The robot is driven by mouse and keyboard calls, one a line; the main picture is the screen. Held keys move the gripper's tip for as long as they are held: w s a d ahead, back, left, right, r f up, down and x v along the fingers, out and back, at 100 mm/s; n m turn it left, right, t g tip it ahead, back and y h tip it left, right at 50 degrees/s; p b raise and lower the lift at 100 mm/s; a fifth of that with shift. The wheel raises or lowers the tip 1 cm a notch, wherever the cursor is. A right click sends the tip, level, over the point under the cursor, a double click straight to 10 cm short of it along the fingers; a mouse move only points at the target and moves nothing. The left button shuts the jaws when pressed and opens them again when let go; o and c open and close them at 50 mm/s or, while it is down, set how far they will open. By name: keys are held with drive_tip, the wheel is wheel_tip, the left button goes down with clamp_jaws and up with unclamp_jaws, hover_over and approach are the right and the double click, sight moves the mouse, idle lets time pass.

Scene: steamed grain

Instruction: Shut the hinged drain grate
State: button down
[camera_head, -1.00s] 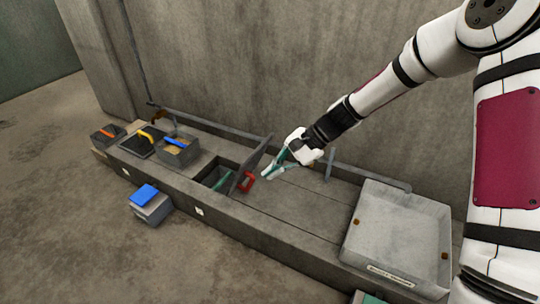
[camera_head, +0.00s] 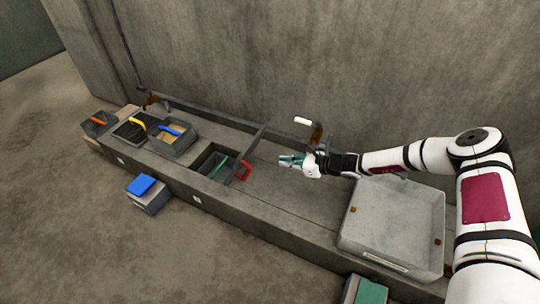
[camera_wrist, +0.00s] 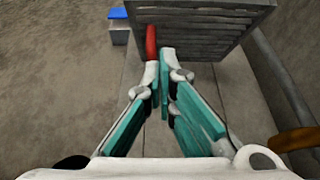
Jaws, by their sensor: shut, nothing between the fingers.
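The hinged drain grate (camera_head: 252,151) is a dark slatted panel. It stands steeply raised at the right edge of the dark drain opening (camera_head: 208,162) in the concrete ledge. A red handle (camera_head: 244,170) sticks out from its right face. My gripper (camera_head: 281,160), with teal fingers, is to the right of the grate, pointing left toward it. In the wrist view the slatted grate (camera_wrist: 205,32) fills the top, with the red handle (camera_wrist: 151,42) just ahead of the fingertips (camera_wrist: 165,65). The fingers are shut and hold nothing. I cannot tell whether they touch the grate.
Along the ledge at left stand bins with orange, yellow and blue handled tools (camera_head: 170,130). A blue-topped box (camera_head: 141,186) is on the floor in front. A large grey basin (camera_head: 395,225) sits at right. A pipe (camera_head: 215,113) runs along the wall behind.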

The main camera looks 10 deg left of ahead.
drive_tip(key=r+b+x, duration=0.1)
drive_tip(key=b+x, duration=0.1)
drive_tip(key=x, duration=0.4)
drive_tip(key=a+r+b+x, duration=0.1)
drive_tip(key=b+x, duration=0.1)
drive_tip(key=x, duration=0.4)
drive_tip(key=shift+w+a+r+b, duration=0.15)
drive_tip(key=shift+w+r+b, duration=0.1)
drive_tip(key=shift+b, duration=0.1)
